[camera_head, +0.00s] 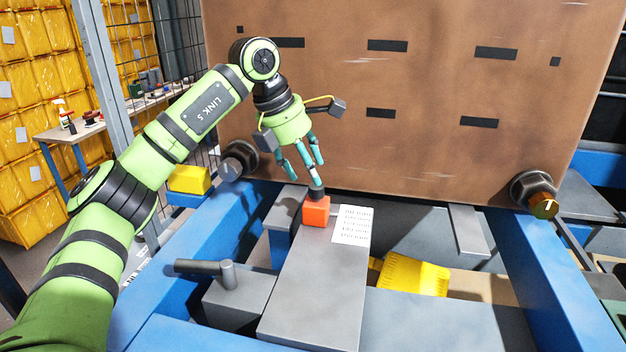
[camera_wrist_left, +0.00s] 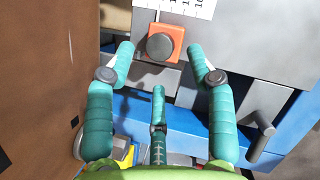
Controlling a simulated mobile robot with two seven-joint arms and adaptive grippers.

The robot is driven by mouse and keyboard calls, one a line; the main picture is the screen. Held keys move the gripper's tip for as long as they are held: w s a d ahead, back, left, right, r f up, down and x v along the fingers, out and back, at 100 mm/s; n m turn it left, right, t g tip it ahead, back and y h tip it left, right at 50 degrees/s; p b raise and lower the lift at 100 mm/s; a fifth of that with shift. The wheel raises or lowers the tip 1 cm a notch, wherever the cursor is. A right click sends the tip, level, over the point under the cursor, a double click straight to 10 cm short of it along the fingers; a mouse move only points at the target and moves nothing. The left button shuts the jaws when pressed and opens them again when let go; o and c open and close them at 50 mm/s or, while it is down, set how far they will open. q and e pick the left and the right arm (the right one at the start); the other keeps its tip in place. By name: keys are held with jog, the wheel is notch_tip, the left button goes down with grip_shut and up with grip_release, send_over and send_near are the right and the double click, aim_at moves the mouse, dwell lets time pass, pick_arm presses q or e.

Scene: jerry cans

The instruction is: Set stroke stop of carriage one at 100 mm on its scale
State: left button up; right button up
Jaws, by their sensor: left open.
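The orange stroke stop (camera_head: 316,213) with a dark round knob on top sits on a grey carriage block (camera_head: 315,290). A white printed scale plate (camera_head: 352,225) lies beside it, to its right; its figures are too small to read. My left gripper (camera_head: 304,172) points down just above the knob, its teal fingers spread and empty. In the left wrist view, the orange stop (camera_wrist_left: 178,32) and its knob (camera_wrist_left: 160,47) show between two fingertips of the gripper (camera_wrist_left: 161,62), the third finger below. The scale (camera_wrist_left: 192,8) shows at the top edge. Whether any fingertip touches the knob I cannot tell.
A large brown panel (camera_head: 420,90) stands close behind the gripper, with big bolts (camera_head: 535,193) at its lower corners. A grey handle (camera_head: 205,268) sticks up left of the carriage. A yellow part (camera_head: 412,275) lies right. Blue beams (camera_head: 205,240) frame the machine.

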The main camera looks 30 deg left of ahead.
pick_arm(q)
jog(key=v, duration=0.7)
jog(key=shift+r, duration=0.25)
jog(key=shift+s+d, duration=0.1)
